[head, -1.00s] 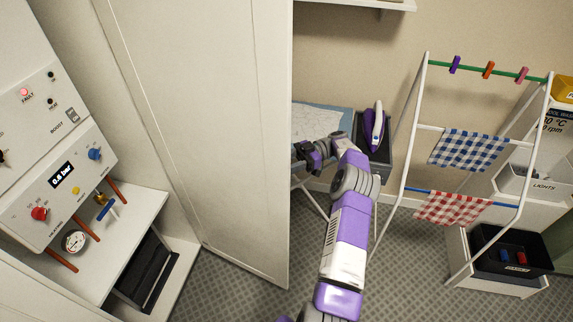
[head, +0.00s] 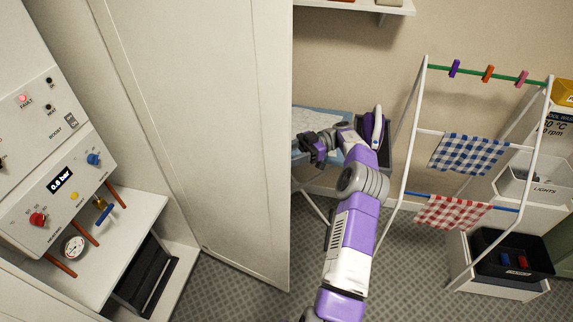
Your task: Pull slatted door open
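A tall pale door panel (head: 215,130) stands open in the middle left, its free edge running down the picture's centre. No slats show on the face turned to me. My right arm comes up from the bottom centre, past the right side of this edge. My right gripper (head: 308,149) is just right of the door's edge at mid height, partly hidden by its own wrist. I cannot tell whether it touches the door or whether its fingers are open. My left gripper is not in view.
A boiler panel (head: 60,185) with knobs, gauge and pipes is at left above a white shelf. Beyond my gripper are an ironing board (head: 325,117) and iron (head: 376,128). A drying rack (head: 415,130) with checked cloths and laundry bins (head: 510,250) stand right. Grey floor shows between.

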